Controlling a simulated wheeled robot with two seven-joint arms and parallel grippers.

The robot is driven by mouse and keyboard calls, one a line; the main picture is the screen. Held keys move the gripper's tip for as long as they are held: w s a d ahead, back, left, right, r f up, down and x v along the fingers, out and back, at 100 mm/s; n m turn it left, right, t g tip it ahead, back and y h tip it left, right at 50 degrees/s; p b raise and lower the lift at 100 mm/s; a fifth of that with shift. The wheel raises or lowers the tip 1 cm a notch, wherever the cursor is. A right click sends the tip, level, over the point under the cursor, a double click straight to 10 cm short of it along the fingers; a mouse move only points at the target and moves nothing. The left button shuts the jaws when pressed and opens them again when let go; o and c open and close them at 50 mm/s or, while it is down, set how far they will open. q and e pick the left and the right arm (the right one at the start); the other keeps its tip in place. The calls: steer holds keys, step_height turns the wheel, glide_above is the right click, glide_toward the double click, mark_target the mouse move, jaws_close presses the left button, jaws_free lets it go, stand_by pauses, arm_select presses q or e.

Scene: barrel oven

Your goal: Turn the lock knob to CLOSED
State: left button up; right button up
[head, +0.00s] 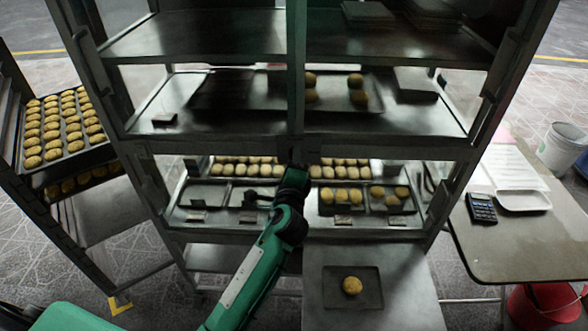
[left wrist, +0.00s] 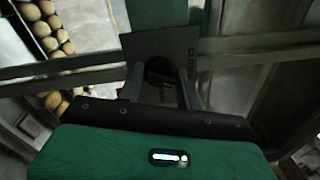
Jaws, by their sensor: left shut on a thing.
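In the left wrist view, the lock knob (left wrist: 160,72) is a dark round piece in front of a dark plate (left wrist: 160,48). Lettering that seems to read CLOSED runs along the plate's right edge, sideways in this view. My left gripper (left wrist: 158,78) has one finger on each side of the knob and is shut on it. In the head view, my left gripper (head: 296,168) reaches the middle post (head: 297,70) of the rack front. There the knob is hidden by my gripper and wrist. The knob's exact angle is hard to tell. My right gripper is in neither view.
Shelves with bun trays (head: 345,197) lie behind the post. A small tray with one bun (head: 352,286) is on a lower board (head: 405,300). A side rack (head: 62,128) stands left. A table (head: 525,240) with a calculator (head: 481,208) stands right.

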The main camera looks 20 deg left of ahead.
arm_select(q)
steer(key=shift+f+n+y+b, duration=0.15)
steer(key=shift+n+y+b, duration=0.1)
steer(key=shift+n+b, duration=1)
steer(key=shift+f+n+y+b, duration=0.2)
steer(key=shift+n+b, duration=0.45)
steer(key=shift+n, duration=1.2)
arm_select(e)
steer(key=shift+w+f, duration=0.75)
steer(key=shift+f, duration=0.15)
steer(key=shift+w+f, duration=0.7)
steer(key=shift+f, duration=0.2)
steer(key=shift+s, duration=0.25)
arm_select(q)
steer(key=o, duration=0.9)
steer(key=shift+r, duration=0.1)
steer(key=shift+o, duration=0.2)
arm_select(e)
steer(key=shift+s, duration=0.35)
arm_select(q)
steer(key=shift+r, duration=0.1)
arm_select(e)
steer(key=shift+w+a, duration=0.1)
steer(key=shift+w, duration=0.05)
